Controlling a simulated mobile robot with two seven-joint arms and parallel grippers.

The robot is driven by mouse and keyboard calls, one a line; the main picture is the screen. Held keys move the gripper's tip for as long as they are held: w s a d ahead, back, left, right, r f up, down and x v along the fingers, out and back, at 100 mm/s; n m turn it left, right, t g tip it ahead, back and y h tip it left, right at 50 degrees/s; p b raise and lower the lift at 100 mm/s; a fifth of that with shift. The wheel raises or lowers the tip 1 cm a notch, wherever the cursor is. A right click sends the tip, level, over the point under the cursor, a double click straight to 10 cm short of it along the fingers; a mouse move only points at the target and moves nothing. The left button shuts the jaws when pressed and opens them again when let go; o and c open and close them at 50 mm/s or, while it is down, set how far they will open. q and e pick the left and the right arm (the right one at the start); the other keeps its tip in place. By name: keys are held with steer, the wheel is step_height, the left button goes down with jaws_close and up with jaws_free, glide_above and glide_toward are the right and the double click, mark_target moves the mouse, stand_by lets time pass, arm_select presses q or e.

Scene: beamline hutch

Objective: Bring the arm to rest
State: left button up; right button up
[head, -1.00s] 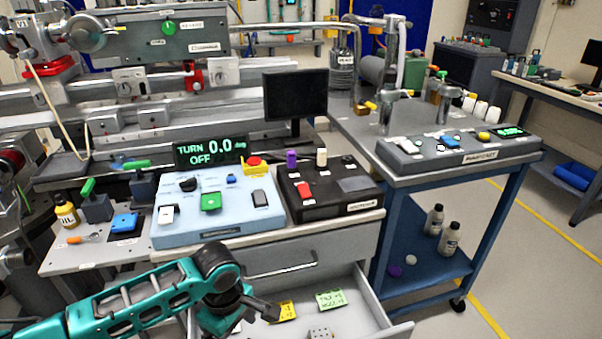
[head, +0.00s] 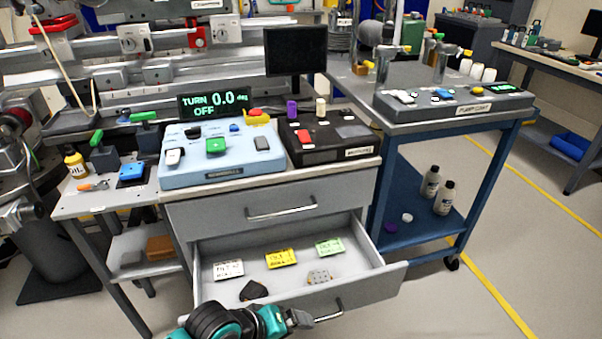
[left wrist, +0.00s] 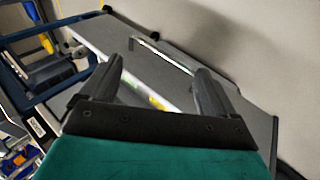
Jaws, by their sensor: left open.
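My left arm comes in at the bottom edge of the head view, teal and black. Its gripper (head: 299,319) is low in front of the open drawer (head: 375,262), close to the drawer front and its handle (head: 328,314). In the left wrist view the two dark fingers of the gripper (left wrist: 158,82) stand apart with nothing between them. Beyond them are the grey drawer front and its bar handle (left wrist: 160,56). I cannot tell whether the gripper touches the drawer. My right gripper is not in view.
The drawer holds a white card (head: 228,269), a yellow card (head: 281,258), a green card (head: 329,247), a perforated block (head: 319,277) and a dark piece (head: 254,290). Above are a blue control panel (head: 221,168) and a closed drawer (head: 270,208). A blue cart (head: 420,215) stands right.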

arm_select(q)
steer(key=s+a+f+m+t+y+b, duration=0.2)
steer(key=s+a+m+t, duration=0.1)
steer(key=a, duration=0.3)
steer(key=s+a+f+m+t+y+b, duration=0.1)
steer(key=s+a+f+m+t+b, duration=0.1)
steer(key=s+a+m+t+b, duration=0.3)
arm_select(e)
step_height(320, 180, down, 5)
steer(key=p, duration=0.2)
arm_select(q)
steer(key=a+r+n+g+p, duration=0.1)
steer(key=a+r+p, duration=0.2)
steer(key=r+p, duration=0.8)
steer(key=w+p, duration=0.1)
steer(key=p, duration=0.3)
steer(key=shift+a+r+g+y+p, duration=0.2)
steer(key=shift+a+g+y+p, duration=0.1)
steer(key=shift+y+p, duration=0.1)
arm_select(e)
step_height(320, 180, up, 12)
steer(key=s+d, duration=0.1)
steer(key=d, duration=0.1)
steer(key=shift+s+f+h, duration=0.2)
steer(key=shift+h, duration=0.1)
